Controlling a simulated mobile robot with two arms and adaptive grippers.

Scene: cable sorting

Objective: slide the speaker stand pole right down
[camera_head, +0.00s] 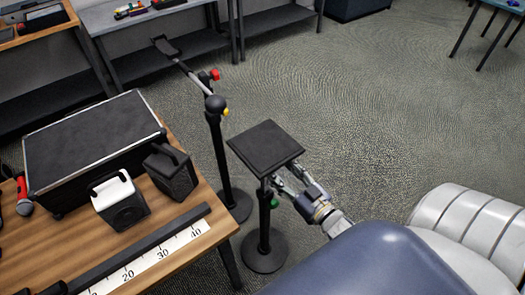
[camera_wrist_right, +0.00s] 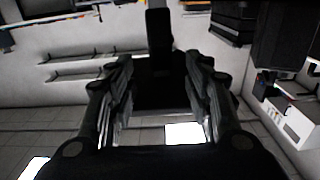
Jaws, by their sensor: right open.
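The speaker stand has a square black top plate (camera_head: 265,147), a black pole (camera_head: 264,218) with a green knob (camera_head: 273,202), and a round base on the floor. It stands upright to the right of the wooden table. My right gripper (camera_head: 277,183) is open just under the plate, at the upper pole. In the right wrist view, my open fingers (camera_wrist_right: 158,100) lie on either side of a dark upright part (camera_wrist_right: 159,35). I cannot tell whether they touch it. My left gripper is not in view.
A second black stand (camera_head: 217,150) with red and yellow knobs and a boom arm stands close behind. Carpet right of the stand is clear.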

